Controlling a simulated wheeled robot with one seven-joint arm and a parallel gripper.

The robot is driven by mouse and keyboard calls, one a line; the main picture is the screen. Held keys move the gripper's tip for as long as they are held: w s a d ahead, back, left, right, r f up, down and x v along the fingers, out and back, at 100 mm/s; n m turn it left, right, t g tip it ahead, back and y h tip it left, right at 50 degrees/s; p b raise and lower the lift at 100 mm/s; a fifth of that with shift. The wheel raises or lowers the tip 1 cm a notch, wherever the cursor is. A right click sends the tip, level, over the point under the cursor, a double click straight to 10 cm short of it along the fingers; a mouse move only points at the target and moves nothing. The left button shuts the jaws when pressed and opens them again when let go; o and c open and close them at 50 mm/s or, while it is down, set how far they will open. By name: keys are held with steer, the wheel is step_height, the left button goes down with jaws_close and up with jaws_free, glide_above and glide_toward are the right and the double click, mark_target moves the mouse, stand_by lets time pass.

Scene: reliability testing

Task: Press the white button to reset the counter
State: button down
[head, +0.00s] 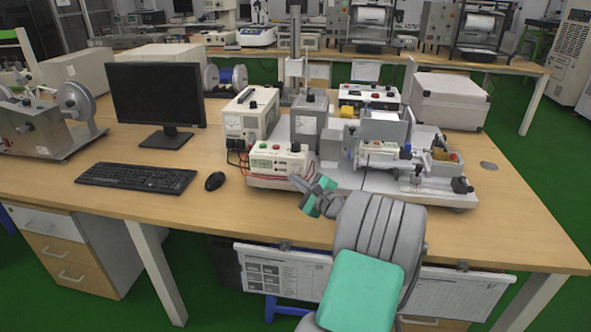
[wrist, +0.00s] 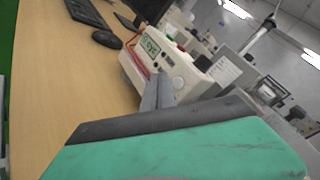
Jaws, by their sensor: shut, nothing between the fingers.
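The counter (head: 268,163) is a white box with a small green display, near the front middle of the desk. It also shows in the wrist view (wrist: 133,70), with its lit digits at the upper left of its front face. A small round pale button (wrist: 170,61) shows on that face, right of the display. I cannot tell the white button apart in the head view. My gripper (head: 294,180) is shut and empty, its tips close in front of the counter's lower right front. In the wrist view the closed fingers (wrist: 160,80) overlap the front face; contact is unclear.
A black mouse (head: 215,181) and keyboard (head: 136,177) lie left of the counter, with a monitor (head: 157,97) behind. A test machine on a white base (head: 400,194) stands to the right. Red wires run along the counter's front. Bare desk lies in front.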

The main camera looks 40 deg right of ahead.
steer(key=s+a+p, duration=0.1)
steer(key=s+a, duration=0.1)
steer(key=a, duration=0.1)
steer(key=shift+s, duration=0.15)
stand_by(0.6)
steer(key=w+a+r+n+g+y+p, duration=0.1)
steer(key=a+r+n+g+y+p, duration=0.15)
steer(key=a+n, duration=0.5)
steer(key=a+r+n+g+y+p, duration=0.1)
steer(key=a+n+g+p, duration=0.25)
steer(key=a, duration=0.65)
steer(key=w+a+r+n+g+y+p, duration=0.1)
steer(key=a+r+n+g+p, duration=0.1)
steer(key=a+n+p, duration=0.5)
steer(key=s+a+r+n+g+h+p, duration=0.1)
steer(key=s+a+r+n+g, duration=0.2)
steer(key=s, duration=0.6)
steer(key=s+a+r+n+g+h+p, duration=0.1)
steer(key=s+a+r+n+g, duration=0.1)
steer(key=s+a+n, duration=0.4)
steer(key=s+a, duration=0.1)
steer(key=s, duration=0.1)
steer(key=shift+s+a+r+n+g, duration=0.35)
steer(key=shift+r+n+g, duration=0.05)
steer(key=shift+h, duration=0.25)
